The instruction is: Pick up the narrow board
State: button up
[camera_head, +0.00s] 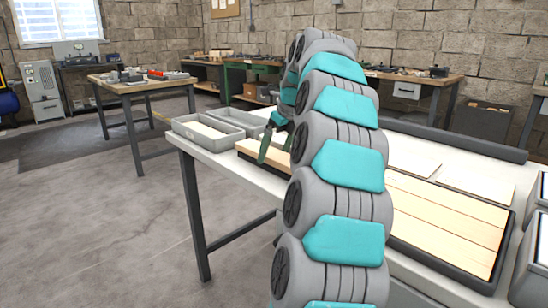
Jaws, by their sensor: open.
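A light wooden board surface (249,147) with a dark edge shows on the white table, left of my arm. My arm hides much of it, so I cannot tell its full width or whether it is one narrow board. My gripper (274,156) is open, with its green fingers pointing down over this wood. I cannot tell whether the fingers touch it. More light boards (447,220) lie side by side in a dark frame on the right, partly hidden by my arm.
Two grey trays (208,144) stand at the table's left end. Thin pale sheets (478,181) lie at the right, before a dark rail (455,141). Grey bins (531,265) stand at the right edge. Open floor (110,230) lies left of the table.

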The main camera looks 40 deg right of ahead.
grip_shut()
dwell(0.8)
jog(key=shift+r, duration=0.2)
